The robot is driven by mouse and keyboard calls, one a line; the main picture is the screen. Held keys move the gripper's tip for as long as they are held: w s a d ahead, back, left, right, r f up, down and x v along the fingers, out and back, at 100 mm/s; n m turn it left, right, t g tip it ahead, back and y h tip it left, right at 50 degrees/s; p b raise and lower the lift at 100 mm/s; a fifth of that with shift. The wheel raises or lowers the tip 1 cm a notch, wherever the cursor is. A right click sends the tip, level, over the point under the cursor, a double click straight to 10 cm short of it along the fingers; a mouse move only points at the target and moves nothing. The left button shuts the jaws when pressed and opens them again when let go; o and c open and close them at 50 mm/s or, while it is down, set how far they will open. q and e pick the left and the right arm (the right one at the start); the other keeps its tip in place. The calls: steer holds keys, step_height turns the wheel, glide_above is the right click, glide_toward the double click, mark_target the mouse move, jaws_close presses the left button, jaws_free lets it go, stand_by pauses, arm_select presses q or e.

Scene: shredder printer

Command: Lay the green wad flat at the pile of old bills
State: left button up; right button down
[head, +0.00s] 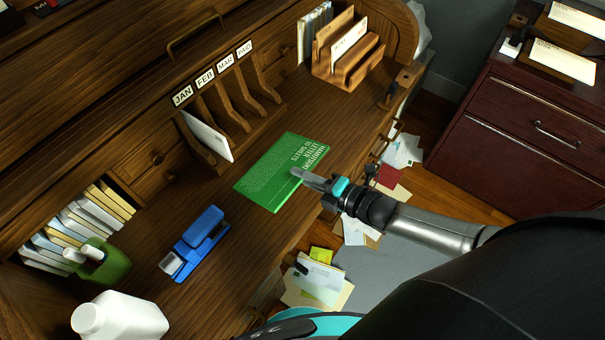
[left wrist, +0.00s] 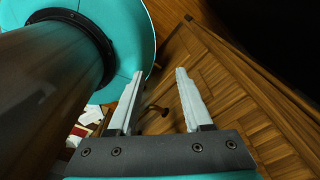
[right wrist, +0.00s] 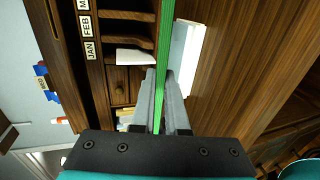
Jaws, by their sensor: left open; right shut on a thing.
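The green wad (head: 285,171) is a flat green pack with white lettering, held over the desk's writing surface in the head view. My right gripper (head: 302,175) is shut on its near right edge. In the right wrist view the wad (right wrist: 164,40) shows edge-on between the fingers (right wrist: 160,85). A white stack of paper (right wrist: 185,55), apparently the pile of old bills, lies on the desk just beneath it, with little gap; the wad hides it in the head view. My left gripper (left wrist: 160,78) is open and empty, low beside wooden panelling in the left wrist view.
A blue stapler-like thing (head: 195,243), a white bottle (head: 120,317) and a green holder (head: 103,262) stand to the left. Labelled slots (head: 230,100) line the back, one holding white paper (head: 207,135). A wooden letter rack (head: 347,62) stands behind. Papers (head: 318,280) litter the floor.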

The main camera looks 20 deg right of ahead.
mark_target(310, 197)
steer(key=shift+f, duration=0.3)
steer(key=c, duration=0.8)
jaws_free()
steer(key=shift+c, duration=0.2)
steer(key=shift+f, duration=0.1)
steer(key=shift+f+b, duration=1.85)
steer(key=shift+s+r, duration=0.1)
steer(key=shift+s+d+p, duration=0.45)
steer(key=shift+s+d, duration=0.2)
steer(key=shift+s, duration=0.2)
steer(key=shift+s+d+p, duration=0.25)
steer(key=shift+s+d, duration=0.4)
steer(key=shift+s, duration=0.35)
steer(key=shift+s+d+p, duration=0.25)
steer(key=shift+s+d, duration=0.4)
steer(key=shift+s, duration=0.35)
